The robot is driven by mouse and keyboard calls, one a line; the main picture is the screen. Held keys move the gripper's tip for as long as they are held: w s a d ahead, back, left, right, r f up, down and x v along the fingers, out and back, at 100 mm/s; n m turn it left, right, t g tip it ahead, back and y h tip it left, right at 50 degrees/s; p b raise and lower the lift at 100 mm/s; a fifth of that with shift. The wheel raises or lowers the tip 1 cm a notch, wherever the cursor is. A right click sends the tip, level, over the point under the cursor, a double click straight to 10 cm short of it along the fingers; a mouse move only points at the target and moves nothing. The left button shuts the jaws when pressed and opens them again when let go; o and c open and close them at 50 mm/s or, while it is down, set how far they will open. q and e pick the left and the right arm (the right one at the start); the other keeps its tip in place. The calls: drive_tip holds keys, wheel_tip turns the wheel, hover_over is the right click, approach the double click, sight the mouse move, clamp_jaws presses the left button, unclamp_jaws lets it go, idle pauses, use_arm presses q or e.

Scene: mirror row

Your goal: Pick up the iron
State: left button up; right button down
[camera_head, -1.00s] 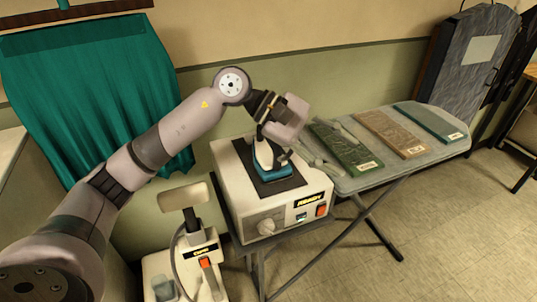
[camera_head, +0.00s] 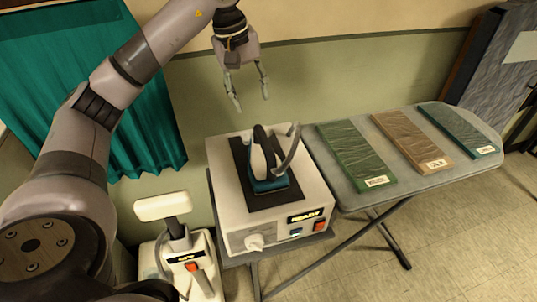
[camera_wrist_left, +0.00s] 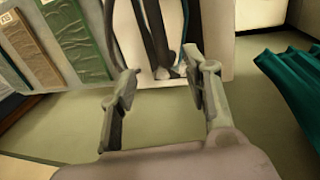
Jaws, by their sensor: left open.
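The iron (camera_head: 268,184), teal at the base with a dark handle, stands on a black pad on top of the white box marked READY (camera_head: 230,222). A grey curved piece rises at its right side. My left gripper (camera_head: 251,102) is open and empty, hanging above and behind the iron in the head view, with a clear gap between them. In the left wrist view the open fingers (camera_wrist_left: 160,66) point toward dark curved parts, apparently the iron (camera_wrist_left: 153,30), at the top edge, partly cut off. My right gripper is in neither view.
An ironing board (camera_head: 345,197) at the right carries green (camera_head: 355,157), brown (camera_head: 411,141) and teal (camera_head: 458,132) folded cloths with labels. A white device with a red switch (camera_head: 192,267) stands left of the box. A teal curtain (camera_head: 150,120) hangs behind my left arm.

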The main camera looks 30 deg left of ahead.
sight(263, 137)
use_arm(q)
drive_tip(key=f, duration=0.3)
drive_tip(key=w+f+p, duration=0.1)
drive_tip(key=f, duration=0.1)
drive_tip(key=d+f, duration=0.1)
drive_tip(key=f, duration=0.2)
drive_tip(key=shift+w+f+p, duration=0.3)
drive_tip(key=shift+f, duration=0.25)
drive_tip(key=shift+s+d+f+p, duration=0.25)
drive_tip(key=shift+f+p, duration=0.1)
drive_tip(key=f, duration=0.1)
drive_tip(key=f+p, duration=0.1)
drive_tip(key=d+f, duration=0.1)
drive_tip(key=shift+w+f+p, duration=0.25)
drive_tip(key=shift+f+p, duration=0.05)
drive_tip(key=shift+f, duration=0.5)
clamp_jaws()
